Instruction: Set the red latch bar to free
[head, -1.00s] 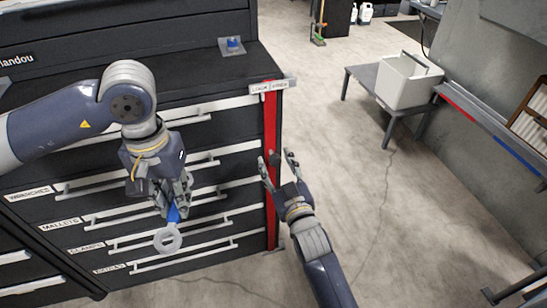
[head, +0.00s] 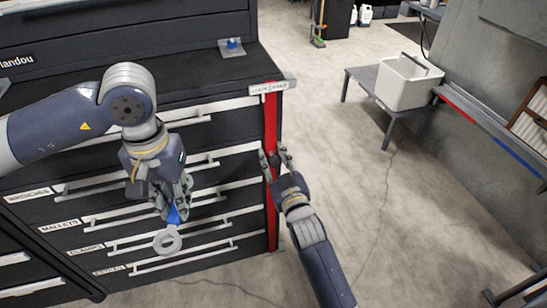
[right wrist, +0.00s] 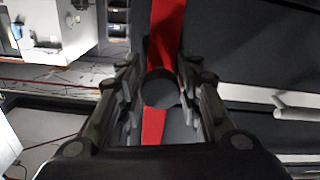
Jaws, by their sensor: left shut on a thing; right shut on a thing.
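The red latch bar (head: 270,125) runs upright along the right edge of the dark drawer cabinet, in front of the drawer ends. A small white label plate (head: 268,88) with two words sits at its top. My right gripper (head: 273,157) is at the bar's middle, shut on its dark round knob. In the right wrist view the knob (right wrist: 160,88) is between the fingers, with the red bar (right wrist: 167,30) behind it. My left gripper (head: 172,203) is shut on a blue-handled tool with a grey ring end (head: 167,241), hanging in front of the drawers.
The cabinet drawers have long pale handles (head: 185,257) and name labels. A small blue object (head: 233,43) stands on a grey plate on the cabinet top. A white bin (head: 405,85) sits on a grey bench to the right. The floor between is clear except for a thin cable.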

